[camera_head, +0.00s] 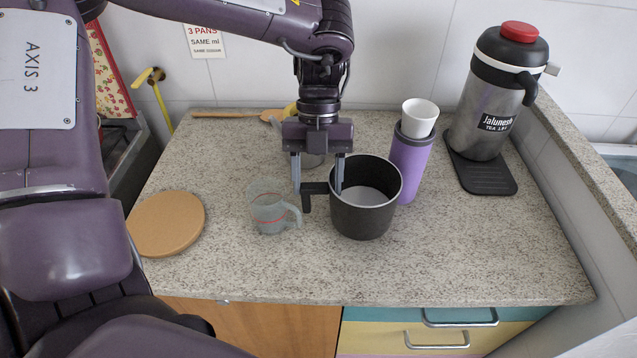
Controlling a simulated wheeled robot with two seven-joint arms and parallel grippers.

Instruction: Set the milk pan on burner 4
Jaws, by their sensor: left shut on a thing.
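The milk pan (366,216) is a dark, deep, round pan with a pale inside and a short black handle on its left. It is upright at the middle of the speckled counter; I cannot tell whether its base touches it. My left gripper (318,190) points down over the handle side and is shut on the pan, one finger left by the handle and the other at the rim. Burner 4 cannot be made out. My right gripper is not in view.
A clear measuring cup (268,212) stands just left of the pan. A purple bottle (409,168) under a white cup (419,115) stands close right. A steel tea flask (488,112) is on a black mat (497,182). A round cork board (166,223) lies left. The front right counter is clear.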

